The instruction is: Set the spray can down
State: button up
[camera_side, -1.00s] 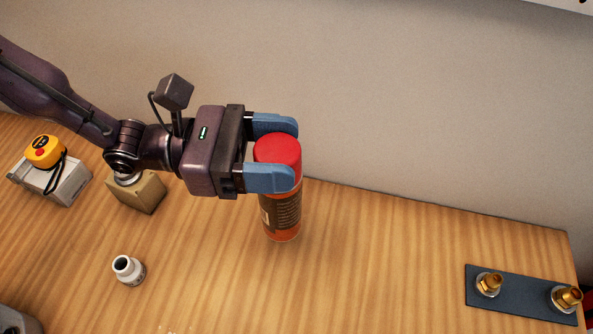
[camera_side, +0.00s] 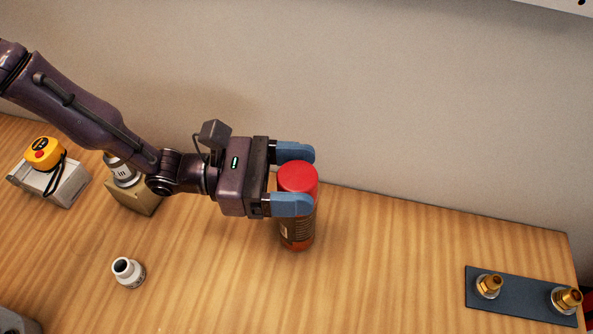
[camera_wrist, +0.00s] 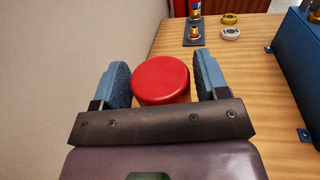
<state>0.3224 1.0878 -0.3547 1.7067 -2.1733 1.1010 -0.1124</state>
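The spray can (camera_side: 297,228) has a red cap and an orange-red body with a dark label. It stands roughly upright in my gripper (camera_side: 294,178), whose blue fingers are on either side of it near the cap. In the wrist view the red cap (camera_wrist: 160,80) fills the space between the fingertips of my gripper (camera_wrist: 162,80). The can's base is low over the wooden bench (camera_side: 380,270); whether it touches the bench I cannot tell. Part of the upper body is hidden by the near finger.
A dark plate (camera_side: 522,296) with brass fittings lies at the right. A white pipe fitting (camera_side: 128,272) stands at front left. A grey box with a yellow-and-red button (camera_side: 42,152) and a tan block (camera_side: 136,199) are farther left.

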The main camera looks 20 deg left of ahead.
jog(key=shift+o, duration=1)
jog(key=shift+r, duration=0.1)
jog(key=shift+a+r, duration=0.1)
jog(key=s+a, duration=0.2)
jog(key=a, duration=0.9)
jog(key=shift+s+a, duration=0.15)
jog(key=shift+a, duration=0.2)
